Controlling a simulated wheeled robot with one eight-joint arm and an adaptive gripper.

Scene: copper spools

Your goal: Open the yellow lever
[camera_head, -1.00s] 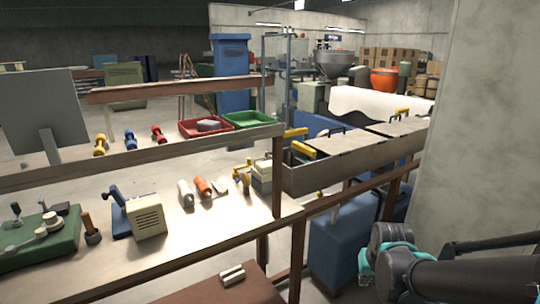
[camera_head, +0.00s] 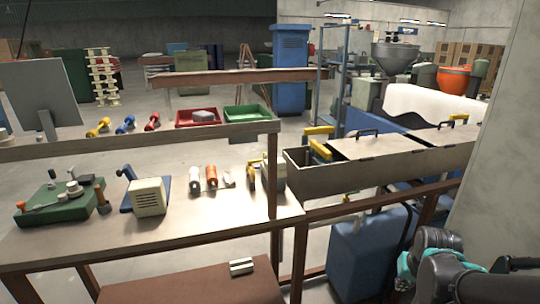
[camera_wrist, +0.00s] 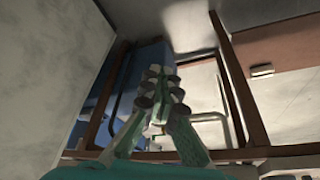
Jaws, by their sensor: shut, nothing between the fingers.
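Several yellow parts show in the head view; I cannot tell for sure which is the task's lever. A yellow handle (camera_head: 318,131) and a yellow-and-black piece (camera_head: 320,149) stand at the left end of the long grey metal trough (camera_head: 380,172). A yellow upright piece (camera_head: 252,174) stands at the right end of the workbench. My gripper (camera_wrist: 162,76) is shut and empty in the wrist view, low beside the bench frame and a blue container (camera_wrist: 150,57).
The workbench (camera_head: 240,216) holds a green-based device (camera_head: 62,208), a cream box (camera_head: 148,197) and small tools. A blue container (camera_head: 360,250) stands under the trough. A concrete wall (camera_head: 505,185) is close on the right. Brown posts and rails border my gripper.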

